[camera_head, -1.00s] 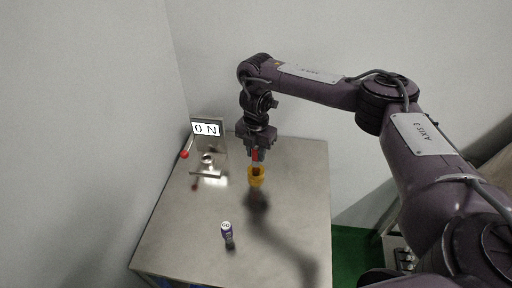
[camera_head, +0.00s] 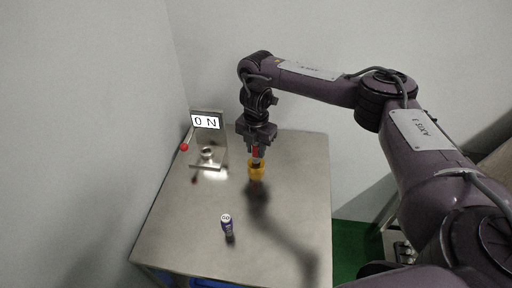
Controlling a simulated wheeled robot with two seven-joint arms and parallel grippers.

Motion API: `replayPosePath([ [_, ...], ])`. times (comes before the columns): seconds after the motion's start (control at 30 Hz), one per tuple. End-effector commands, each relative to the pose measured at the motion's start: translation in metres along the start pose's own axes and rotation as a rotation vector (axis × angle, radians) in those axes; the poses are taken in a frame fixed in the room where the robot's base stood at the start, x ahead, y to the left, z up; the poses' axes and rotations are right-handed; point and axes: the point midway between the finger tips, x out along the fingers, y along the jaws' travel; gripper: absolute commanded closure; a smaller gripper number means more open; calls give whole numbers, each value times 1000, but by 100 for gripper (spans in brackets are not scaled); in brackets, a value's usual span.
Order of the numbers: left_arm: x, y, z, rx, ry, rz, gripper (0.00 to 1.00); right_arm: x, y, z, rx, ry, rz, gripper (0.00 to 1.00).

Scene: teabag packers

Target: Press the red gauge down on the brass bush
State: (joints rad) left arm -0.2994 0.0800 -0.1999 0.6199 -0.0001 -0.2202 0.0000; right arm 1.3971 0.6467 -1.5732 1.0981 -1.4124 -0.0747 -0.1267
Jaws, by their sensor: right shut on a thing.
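My right gripper (camera_head: 256,149) points straight down over the back part of the metal table. It is shut on a red gauge (camera_head: 256,153), of which only a small part shows between the fingers. Just below is a yellow, ring-like piece (camera_head: 256,173), which may be the brass bush. The gauge's lower end is at its top, and I cannot tell whether they touch or how far one is inside the other. My left gripper is not in view.
A metal stand with a display reading "0 N" (camera_head: 206,122) stands at the back left. It has a small metal ring (camera_head: 207,153) on its base and a red ball (camera_head: 184,147) beside it. A small purple cylinder (camera_head: 227,226) stands nearer. The table's front (camera_head: 270,262) is clear.

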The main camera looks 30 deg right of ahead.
Motion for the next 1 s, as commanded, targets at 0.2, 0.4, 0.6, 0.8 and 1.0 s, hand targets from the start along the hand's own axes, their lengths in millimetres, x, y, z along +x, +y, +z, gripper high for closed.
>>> replayPosePath([
  [0.2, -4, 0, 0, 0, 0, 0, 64, -1, 0, 0, -1, 0, 0, 96],
  [0.4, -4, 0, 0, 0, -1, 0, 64, 0, 0, 0, 0, 0, 1, 96],
  [0.6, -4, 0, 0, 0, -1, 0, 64, 0, 0, 0, 0, 0, 1, 96],
  [0.8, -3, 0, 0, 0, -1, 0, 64, 2, 0, 0, 0, 0, 0, 96],
  [1.0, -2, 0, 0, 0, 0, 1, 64, 5, 0, 0, 0, 0, 1, 96],
])
